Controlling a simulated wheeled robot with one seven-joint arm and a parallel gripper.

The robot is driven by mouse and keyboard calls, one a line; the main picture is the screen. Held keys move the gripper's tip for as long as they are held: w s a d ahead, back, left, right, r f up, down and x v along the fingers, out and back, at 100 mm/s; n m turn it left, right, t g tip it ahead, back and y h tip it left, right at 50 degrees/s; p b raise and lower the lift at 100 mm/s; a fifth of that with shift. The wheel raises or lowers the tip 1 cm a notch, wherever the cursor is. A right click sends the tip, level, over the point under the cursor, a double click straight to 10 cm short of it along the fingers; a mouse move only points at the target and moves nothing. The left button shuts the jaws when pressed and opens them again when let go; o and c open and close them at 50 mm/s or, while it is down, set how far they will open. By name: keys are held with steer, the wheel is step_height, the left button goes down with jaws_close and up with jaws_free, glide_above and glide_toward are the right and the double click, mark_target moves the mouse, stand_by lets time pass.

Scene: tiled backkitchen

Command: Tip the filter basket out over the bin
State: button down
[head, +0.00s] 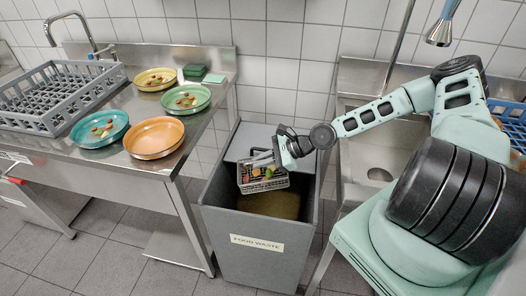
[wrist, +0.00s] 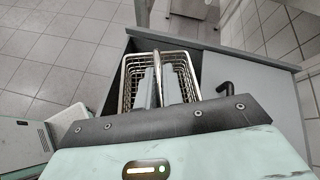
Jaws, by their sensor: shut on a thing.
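The filter basket (head: 264,183) is a small grey wire basket with orange and green scraps in it. It hangs above the open mouth of the grey bin (head: 257,228), which is labelled FOOD WASTE. My gripper (head: 262,161) is shut on the basket's handle from above and to the right. The basket looks a little tilted in the head view. In the wrist view, the basket (wrist: 129,82) surrounds the two grey fingers (wrist: 161,88), and the handle runs up between them. The fingers and handle hide part of its inside. A brownish mass shows in the bin.
A sink (head: 375,160) stands behind my arm on the right. Tiled floor is clear in front.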

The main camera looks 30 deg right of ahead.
steer(key=shift+r+p, duration=0.55)
steer(key=shift+p, duration=0.65)
steer(key=shift+s+r+p, duration=0.1)
steer(key=shift+r+p, duration=0.05)
steer(key=shift+p, duration=0.55)
steer(key=shift+s+a+n+h+p, duration=0.15)
steer(key=shift+a+n+h+p, duration=0.2)
steer(key=shift+p, duration=0.55)
steer(key=shift+d+r+h+p, duration=0.1)
steer(key=shift+r+h+p, duration=0.1)
steer(key=shift+h+p, duration=0.6)
steer(key=shift+a+f+g, duration=0.1)
steer(key=shift+a+g, duration=0.1)
steer(key=shift+g, duration=0.1)
steer(key=shift+a+r+n+h+p, duration=0.3)
steer(key=shift+n+h+p, duration=0.25)
steer(key=shift+h+p, duration=0.4)
steer(key=shift+a+f+n+h+b, duration=0.15)
steer(key=shift+a+f+n+h, duration=0.15)
steer(key=shift+h, duration=0.85)
steer(key=shift+a+f+n+h+b, duration=0.1)
steer(key=shift+a+f+n+h, duration=0.25)
steer(key=shift+h, duration=0.75)
steer(key=shift+a+f+n+h+b, duration=0.15)
steer(key=shift+f+n+h, duration=0.2)
steer(key=shift+h, duration=0.8)
